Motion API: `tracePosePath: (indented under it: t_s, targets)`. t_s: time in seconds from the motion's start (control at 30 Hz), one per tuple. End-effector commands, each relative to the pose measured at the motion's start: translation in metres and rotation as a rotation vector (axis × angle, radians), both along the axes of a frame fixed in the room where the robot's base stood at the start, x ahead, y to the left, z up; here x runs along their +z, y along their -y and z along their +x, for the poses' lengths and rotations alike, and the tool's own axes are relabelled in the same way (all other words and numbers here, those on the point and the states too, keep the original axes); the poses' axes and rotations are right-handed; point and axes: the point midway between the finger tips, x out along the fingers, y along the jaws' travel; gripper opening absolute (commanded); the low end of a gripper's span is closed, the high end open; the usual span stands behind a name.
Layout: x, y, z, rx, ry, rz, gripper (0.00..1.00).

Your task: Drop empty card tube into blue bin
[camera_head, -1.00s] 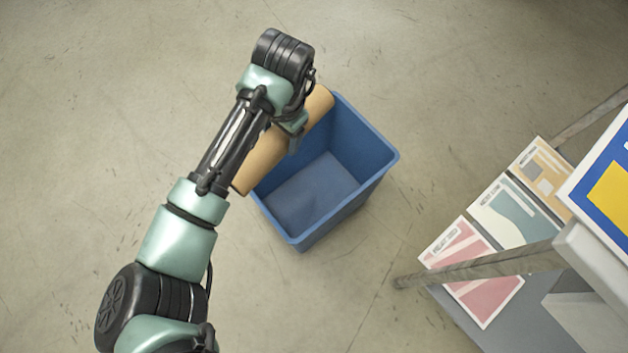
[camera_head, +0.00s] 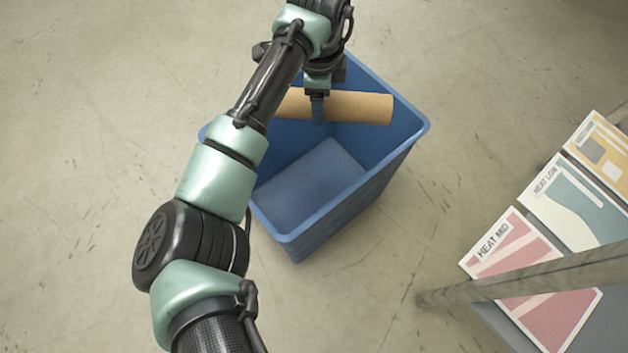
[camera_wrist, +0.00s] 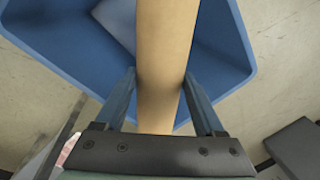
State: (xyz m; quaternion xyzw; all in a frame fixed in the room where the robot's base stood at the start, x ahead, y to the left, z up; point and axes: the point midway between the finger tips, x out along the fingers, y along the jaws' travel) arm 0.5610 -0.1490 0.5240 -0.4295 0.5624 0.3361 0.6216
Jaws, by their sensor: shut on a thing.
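The brown card tube (camera_head: 355,107) is held crosswise over the far part of the blue bin (camera_head: 285,238) in the head view. My gripper (camera_head: 317,108) is shut on the tube near its middle, and my arm hides part of its left end. In the wrist view the tube (camera_wrist: 165,60) runs between the two fingers of my gripper (camera_wrist: 162,85), with the open bin (camera_wrist: 228,50) below it. The visible part of the bin floor is empty.
A rack with a metal rail (camera_head: 540,272) stands at the right. It holds flat printed cards, among them a pink one (camera_head: 530,275) and a teal one (camera_head: 575,205). Bare concrete floor (camera_head: 90,200) lies left of the bin.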

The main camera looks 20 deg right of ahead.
Motion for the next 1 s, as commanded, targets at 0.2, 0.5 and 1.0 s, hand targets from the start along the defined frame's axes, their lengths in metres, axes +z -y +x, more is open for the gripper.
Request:
tracePosePath:
  t_s: [0.2,0.5,1.0]
  targets:
    - [-0.017,0.009,0.003,-0.073,0.001,0.0,0.4]
    - [-0.032,0.009,0.003,-0.079,0.002,0.002,0.4]
    - [-0.076,0.009,0.002,-0.078,0.001,0.002,0.4]
